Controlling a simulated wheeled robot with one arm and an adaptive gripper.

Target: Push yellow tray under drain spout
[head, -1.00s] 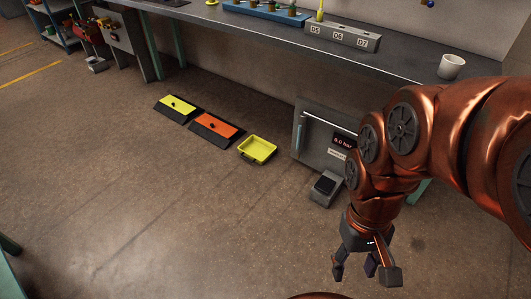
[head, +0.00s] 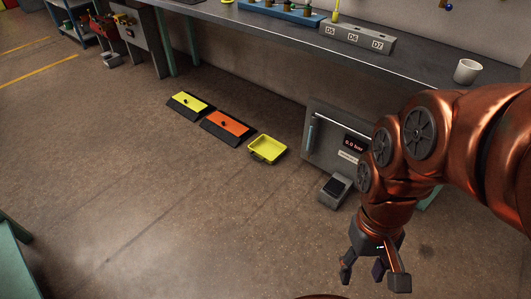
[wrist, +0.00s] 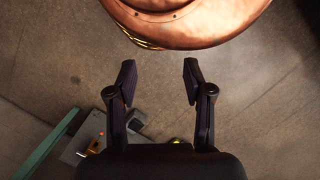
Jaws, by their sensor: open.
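The yellow tray (head: 284,142) is a shallow open box on the floor in the head view, in front of the workbench. It stands right of an orange-topped pedal (head: 228,124) and left of a grey cabinet. It looks empty. My gripper (head: 373,276) hangs at the lower right of the head view, open and empty, well apart from the tray and nearer to me. In the wrist view my gripper's two fingers (wrist: 159,82) are spread over bare floor. I cannot pick out a drain spout in these frames.
A yellow-topped pedal (head: 190,104) lies left of the orange one. The grey cabinet (head: 335,139) with a "0.0 bar" display stands under the bench (head: 300,47), with a small grey pedal (head: 335,190) before it. A white mug (head: 467,71) is on the bench.

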